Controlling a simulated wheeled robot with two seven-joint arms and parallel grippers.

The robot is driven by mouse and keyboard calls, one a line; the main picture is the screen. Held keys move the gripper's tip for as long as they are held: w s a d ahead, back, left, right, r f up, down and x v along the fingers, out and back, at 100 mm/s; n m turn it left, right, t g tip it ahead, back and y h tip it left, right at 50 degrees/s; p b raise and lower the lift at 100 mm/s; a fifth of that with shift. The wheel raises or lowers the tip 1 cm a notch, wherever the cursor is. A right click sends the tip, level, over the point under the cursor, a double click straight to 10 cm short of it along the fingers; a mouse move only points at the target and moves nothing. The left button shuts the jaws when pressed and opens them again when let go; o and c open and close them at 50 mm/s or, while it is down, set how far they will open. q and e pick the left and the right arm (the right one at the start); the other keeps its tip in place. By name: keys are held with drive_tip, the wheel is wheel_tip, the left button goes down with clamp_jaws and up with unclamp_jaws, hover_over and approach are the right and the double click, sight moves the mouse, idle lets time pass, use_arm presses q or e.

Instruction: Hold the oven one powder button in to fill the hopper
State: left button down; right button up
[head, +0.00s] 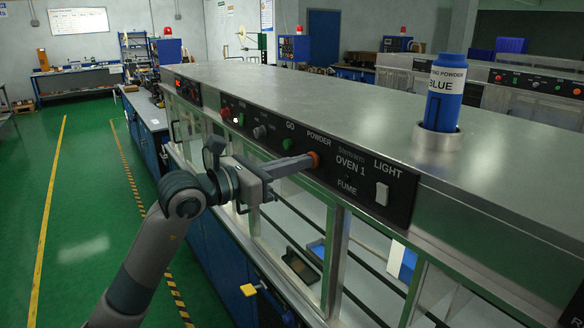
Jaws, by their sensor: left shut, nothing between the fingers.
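The oven one panel (344,182) runs along the front edge of the long metal oven top. Its orange powder button (314,159) sits below the word POWDER. My left gripper (308,161) is shut and empty, with its tips at the button, seemingly touching it. The fingers partly cover the button, and I cannot tell how far in it is. A blue powder bottle (446,92) stands in a round metal collar (436,141) on the oven top; the powder inside is hidden. My right gripper is not in view.
A green GO button (287,144) and a dark knob (260,132) are left of the powder button. A white LIGHT switch (382,194) is to its right. Glazed framed openings lie below the panel. The green floor (85,210) at left is clear.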

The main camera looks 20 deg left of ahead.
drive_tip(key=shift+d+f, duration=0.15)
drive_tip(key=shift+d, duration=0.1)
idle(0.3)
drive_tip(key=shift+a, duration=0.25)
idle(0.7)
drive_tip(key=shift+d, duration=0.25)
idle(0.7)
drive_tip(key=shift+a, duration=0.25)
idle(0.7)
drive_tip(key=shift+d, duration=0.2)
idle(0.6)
